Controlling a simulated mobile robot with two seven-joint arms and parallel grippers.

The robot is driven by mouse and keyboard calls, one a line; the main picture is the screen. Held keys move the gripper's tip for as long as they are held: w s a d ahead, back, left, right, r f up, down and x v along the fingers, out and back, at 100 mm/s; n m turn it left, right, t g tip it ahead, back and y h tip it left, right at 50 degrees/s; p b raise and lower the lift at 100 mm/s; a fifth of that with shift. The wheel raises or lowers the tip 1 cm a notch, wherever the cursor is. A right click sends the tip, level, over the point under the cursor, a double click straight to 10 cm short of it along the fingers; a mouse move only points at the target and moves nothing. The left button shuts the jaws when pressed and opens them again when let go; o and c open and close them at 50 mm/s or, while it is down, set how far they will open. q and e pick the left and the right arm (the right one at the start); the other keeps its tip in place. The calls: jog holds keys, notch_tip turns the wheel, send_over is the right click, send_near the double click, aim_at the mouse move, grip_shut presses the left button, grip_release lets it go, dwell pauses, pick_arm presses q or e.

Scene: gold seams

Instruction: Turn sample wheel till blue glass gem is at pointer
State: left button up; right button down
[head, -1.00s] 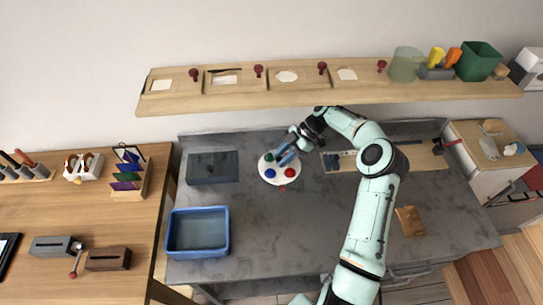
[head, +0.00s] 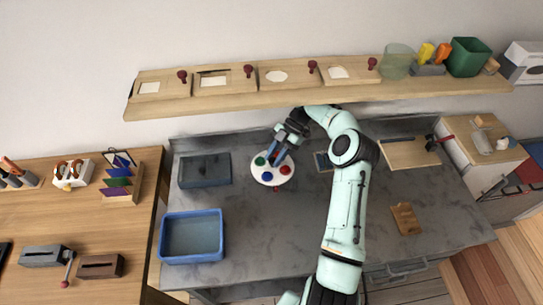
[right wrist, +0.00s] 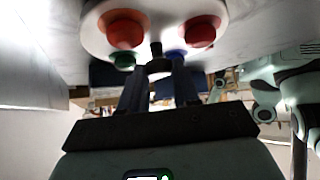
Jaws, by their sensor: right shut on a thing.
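The round white sample wheel (head: 257,180) lies on the grey counter. In the head view its green gem (head: 260,161) is at the upper left, its blue gem (head: 267,176) at the lower left and a red gem (head: 285,170) at the right. A small red pointer (head: 276,189) sits at the wheel's near edge; the blue gem is left of it. My right gripper (head: 276,160) is over the wheel's far side. In the right wrist view its fingers (right wrist: 158,68) are shut on a dark peg (right wrist: 156,48) on the wheel. An orange-red gem (right wrist: 125,30) also shows there. My left gripper is not in view.
A blue bin (head: 163,240) and a dark tray (head: 205,170) stand left of the wheel. A shelf (head: 300,98) runs above the counter's back. A brown board (head: 406,218) lies at the right. The counter in front of the wheel is clear.

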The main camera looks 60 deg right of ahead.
jog(key=shift+w+r, duration=0.1)
jog(key=c, duration=0.9)
grip_release()
jog(key=shift+o, duration=0.2)
